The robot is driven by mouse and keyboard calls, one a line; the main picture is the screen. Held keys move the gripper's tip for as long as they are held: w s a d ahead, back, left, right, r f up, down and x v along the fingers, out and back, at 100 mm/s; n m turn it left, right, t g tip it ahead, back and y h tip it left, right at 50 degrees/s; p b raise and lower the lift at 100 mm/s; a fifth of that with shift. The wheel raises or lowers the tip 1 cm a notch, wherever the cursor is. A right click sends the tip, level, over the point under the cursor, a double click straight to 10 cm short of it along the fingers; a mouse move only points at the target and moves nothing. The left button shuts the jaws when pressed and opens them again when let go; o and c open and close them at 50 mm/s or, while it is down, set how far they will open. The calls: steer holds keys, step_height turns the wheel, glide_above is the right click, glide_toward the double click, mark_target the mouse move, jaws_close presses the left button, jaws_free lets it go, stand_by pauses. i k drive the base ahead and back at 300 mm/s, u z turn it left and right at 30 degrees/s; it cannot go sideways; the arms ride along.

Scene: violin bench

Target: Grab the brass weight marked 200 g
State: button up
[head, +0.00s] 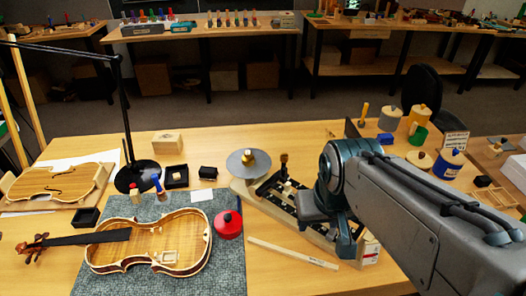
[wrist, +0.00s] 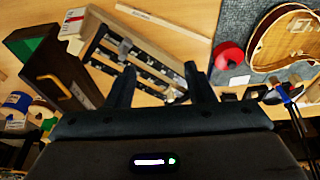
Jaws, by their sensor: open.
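My gripper (wrist: 160,70) is open and empty in the wrist view, its two dark fingers spread apart near a wooden-framed black slotted rack (wrist: 97,65). In the head view my arm hides part of this rack (head: 270,197). A small brass-coloured piece (head: 248,157) sits on a round grey disc (head: 236,166) left of the rack. A darker brown, upright knobbed piece (head: 284,160) stands at the rack's far end. Small pale and grey pieces lie in the rack. No 200 g marking is readable, so I cannot tell which piece is that weight.
A red round tin (head: 229,225) and an open violin body (head: 155,245) lie on a grey mat (head: 232,275). A black lamp (head: 133,172) stands at the left. Blue and yellow canisters (head: 448,163) stand at the right. A pale wooden strip (head: 293,252) lies in front of the rack.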

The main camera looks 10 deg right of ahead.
mark_target(248, 159)
steer(key=k, duration=1)
steer(key=u, duration=0.65)
steer(key=i, duration=1.25)
steer(key=z, duration=0.65)
